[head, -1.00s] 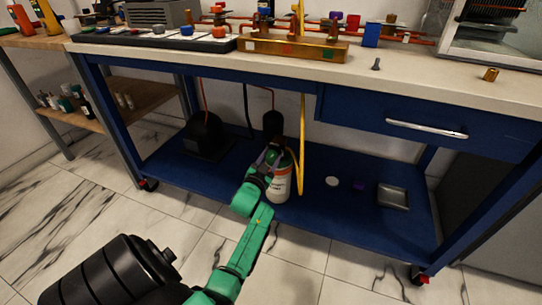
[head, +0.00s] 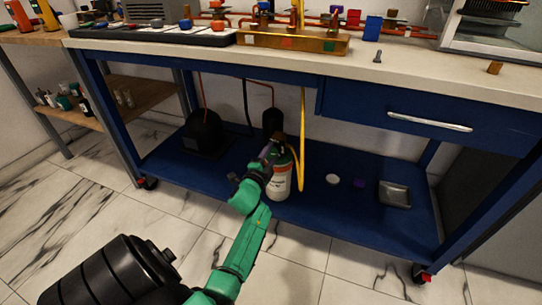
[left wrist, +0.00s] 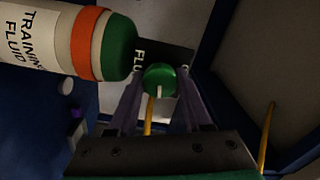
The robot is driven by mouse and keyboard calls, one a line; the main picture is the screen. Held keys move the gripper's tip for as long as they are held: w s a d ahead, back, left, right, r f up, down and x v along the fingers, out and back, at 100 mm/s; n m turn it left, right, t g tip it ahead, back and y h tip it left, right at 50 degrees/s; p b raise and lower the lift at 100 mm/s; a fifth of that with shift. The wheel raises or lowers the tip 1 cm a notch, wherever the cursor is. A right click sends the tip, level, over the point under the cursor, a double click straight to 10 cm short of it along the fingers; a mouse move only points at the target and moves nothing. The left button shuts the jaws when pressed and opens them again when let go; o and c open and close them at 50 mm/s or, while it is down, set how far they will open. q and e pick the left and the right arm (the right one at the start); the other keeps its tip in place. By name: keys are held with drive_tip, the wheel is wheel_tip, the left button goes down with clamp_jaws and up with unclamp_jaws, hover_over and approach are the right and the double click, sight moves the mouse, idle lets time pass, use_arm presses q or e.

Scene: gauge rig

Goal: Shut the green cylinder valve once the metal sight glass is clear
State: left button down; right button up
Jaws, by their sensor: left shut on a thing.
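The cylinder (head: 280,181), white with a green shoulder, stands on the low blue shelf under the bench. In the left wrist view its body (left wrist: 45,38) reads "TRAINING FLUID", with an orange band and green shoulder. The round green valve knob (left wrist: 160,78) sits between the fingers of my left gripper (left wrist: 159,80), which is shut on it. In the head view my left gripper (head: 271,156) is at the top of the cylinder and partly covers it. I cannot make out the metal sight glass for sure among the bench-top fittings. My right gripper is not in view.
A yellow hose (head: 302,150) hangs close right of the cylinder. A black unit (head: 204,134) stands left on the shelf (head: 325,215), and a metal tray (head: 394,194) lies right. The blue drawer (head: 430,115) overhangs. A brass manifold (head: 290,41) stands on the bench.

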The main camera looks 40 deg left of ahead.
use_arm(q)
drive_tip(key=shift+f+m+b, duration=0.15)
drive_tip(key=shift+m+b, duration=0.15)
drive_tip(key=shift+m, duration=0.5)
drive_tip(key=shift+c, duration=1.7)
unclamp_jaws()
